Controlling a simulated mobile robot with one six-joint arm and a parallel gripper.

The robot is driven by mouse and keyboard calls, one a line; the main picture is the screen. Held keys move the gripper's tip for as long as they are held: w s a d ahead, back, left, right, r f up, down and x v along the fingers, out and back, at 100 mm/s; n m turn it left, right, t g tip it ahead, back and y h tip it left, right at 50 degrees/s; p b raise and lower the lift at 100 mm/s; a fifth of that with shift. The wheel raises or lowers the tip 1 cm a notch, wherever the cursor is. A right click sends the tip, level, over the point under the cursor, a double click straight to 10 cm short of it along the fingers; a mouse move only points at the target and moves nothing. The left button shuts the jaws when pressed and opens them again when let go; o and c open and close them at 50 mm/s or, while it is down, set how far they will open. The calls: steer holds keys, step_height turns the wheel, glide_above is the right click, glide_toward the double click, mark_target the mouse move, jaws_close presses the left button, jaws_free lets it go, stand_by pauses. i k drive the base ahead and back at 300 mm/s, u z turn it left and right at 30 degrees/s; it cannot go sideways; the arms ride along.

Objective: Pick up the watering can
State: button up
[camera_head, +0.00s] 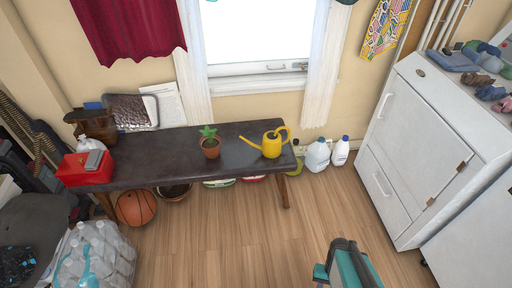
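The yellow watering can (272,145) stands upright on the right end of a dark bench (228,162) under the window. Its spout points left and its handle is on the right. A small potted plant (210,144) stands to its left on the bench, with a clear gap between them.
White jugs (318,155) stand on the floor right of the bench. A white cabinet (420,140) stands at the right. A teal and dark object (348,266), unclear to me, rises at the bottom edge. Wooden floor (235,235) before the bench is mostly clear.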

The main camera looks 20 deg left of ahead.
mark_target(271, 147)
steer(key=u, duration=0.05)
steer(key=k, duration=0.2)
steer(key=u, duration=2.45)
steer(key=k, duration=0.6)
steer(key=z, duration=0.25)
steer(key=i, duration=1.6)
steer(key=u, duration=0.2)
